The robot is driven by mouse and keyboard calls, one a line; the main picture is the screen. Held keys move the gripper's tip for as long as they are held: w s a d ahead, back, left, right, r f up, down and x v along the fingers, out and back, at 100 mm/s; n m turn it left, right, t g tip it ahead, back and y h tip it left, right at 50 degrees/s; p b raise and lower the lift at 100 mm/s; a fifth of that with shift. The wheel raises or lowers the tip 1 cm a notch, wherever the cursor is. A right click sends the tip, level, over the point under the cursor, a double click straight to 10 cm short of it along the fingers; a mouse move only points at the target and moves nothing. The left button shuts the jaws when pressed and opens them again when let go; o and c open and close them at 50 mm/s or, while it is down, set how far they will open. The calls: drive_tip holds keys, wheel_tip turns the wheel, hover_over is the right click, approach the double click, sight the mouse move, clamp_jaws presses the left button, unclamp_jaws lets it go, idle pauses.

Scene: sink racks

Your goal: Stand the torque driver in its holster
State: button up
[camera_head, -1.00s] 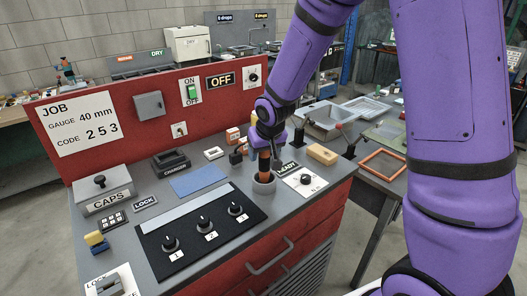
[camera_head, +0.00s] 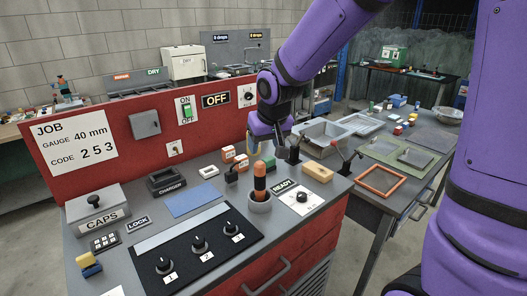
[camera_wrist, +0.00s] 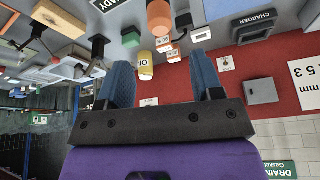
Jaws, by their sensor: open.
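The torque driver (camera_head: 259,184), with an orange and dark handle, stands about upright in the round grey holster (camera_head: 260,205) on the bench top. Its lower part is hidden inside the holster. My gripper (camera_head: 281,150) is open and empty, above and behind the driver, apart from it. In the wrist view the orange driver (camera_wrist: 159,16) shows at the top edge, beyond my two blue open fingers (camera_wrist: 163,85). Nothing is between the fingers.
A READY panel (camera_head: 299,196) with a knob lies right of the holster. A knob panel (camera_head: 198,250) lies to its front left. Small orange-and-white boxes (camera_head: 240,162) and a tan block (camera_head: 317,172) stand nearby. The red back panel (camera_head: 130,165) rises behind.

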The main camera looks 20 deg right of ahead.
drive_tip(key=s+d+r, duration=0.2)
drive_tip(key=s+r, duration=0.2)
drive_tip(key=s, duration=0.4)
drive_tip(key=s+d+r, duration=0.2)
drive_tip(key=s+r, duration=0.2)
drive_tip(key=s, duration=0.5)
drive_tip(key=s+d+r, duration=0.2)
drive_tip(key=s+r, duration=0.2)
drive_tip(key=s, duration=0.4)
drive_tip(key=shift+s+d+t, duration=0.3)
drive_tip(key=shift+d+t, duration=0.05)
drive_tip(key=shift+t, duration=0.05)
drive_tip(key=shift+o, duration=0.3)
drive_tip(key=shift+w+r, duration=0.1)
drive_tip(key=shift+w, duration=0.05)
